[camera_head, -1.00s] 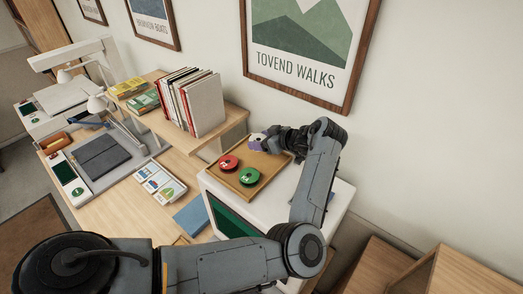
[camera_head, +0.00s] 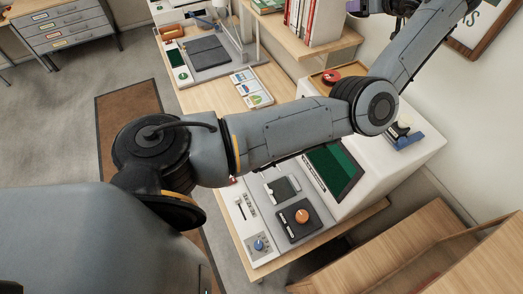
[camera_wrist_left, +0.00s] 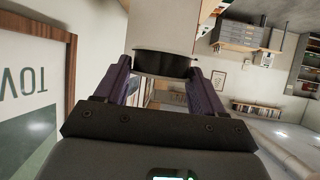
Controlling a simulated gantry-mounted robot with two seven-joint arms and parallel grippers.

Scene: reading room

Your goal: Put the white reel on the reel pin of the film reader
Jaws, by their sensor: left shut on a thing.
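My left gripper (camera_head: 357,6) is cut off by the top edge of the head view, above the tray and shelf end. In the left wrist view its purple fingers (camera_wrist_left: 165,88) are shut on the white reel (camera_wrist_left: 165,64), which shows there only as a dark, shaded round side. The film reader (camera_head: 411,162) is a white box with a green screen (camera_head: 333,168). On its top sits a blue bracket (camera_head: 405,141) with a small pale and dark part; I cannot tell whether this is the reel pin. My right gripper is out of view.
A wooden tray with a red reel (camera_head: 331,76) lies behind my left forearm, which hides part of it. A control panel with an orange knob (camera_head: 302,216) is in front of the screen. Books (camera_head: 312,22) stand on the shelf. A framed poster (camera_wrist_left: 35,90) is close beside the gripper.

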